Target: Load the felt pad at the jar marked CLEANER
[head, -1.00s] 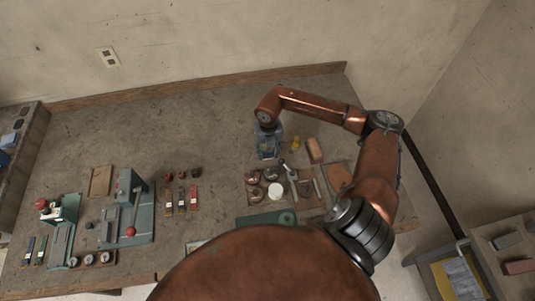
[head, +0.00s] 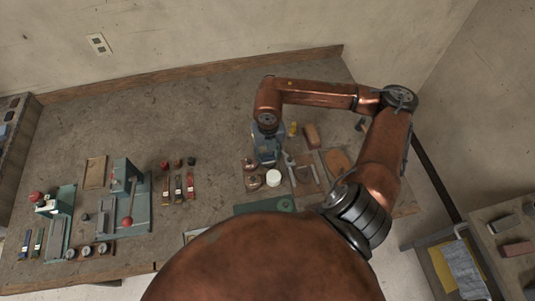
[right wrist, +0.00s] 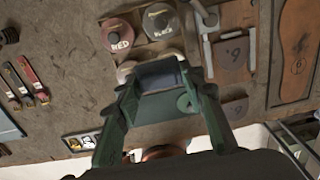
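My right gripper (head: 267,152) hangs over the far side of the jar group. In the right wrist view its green fingers (right wrist: 165,92) stand on either side of a blue-grey block with a greenish body, seemingly the felt pad (right wrist: 160,78), and appear shut on it. A jar marked RED (right wrist: 118,36) and a dark-lidded jar (right wrist: 160,20) stand beyond the block. A pale jar (right wrist: 126,70) is partly behind the left finger. A white-topped jar (head: 273,178) shows in the head view. I cannot read CLEANER on any jar. My left gripper is out of view.
A green mat (head: 265,206) lies on the near side of the jars. A reddish block (head: 311,136) and a tan sole shape (head: 338,162) are at the right. Red-topped bottles (head: 178,185) and green presses (head: 128,195) stand at the left. The back left of the bench is bare.

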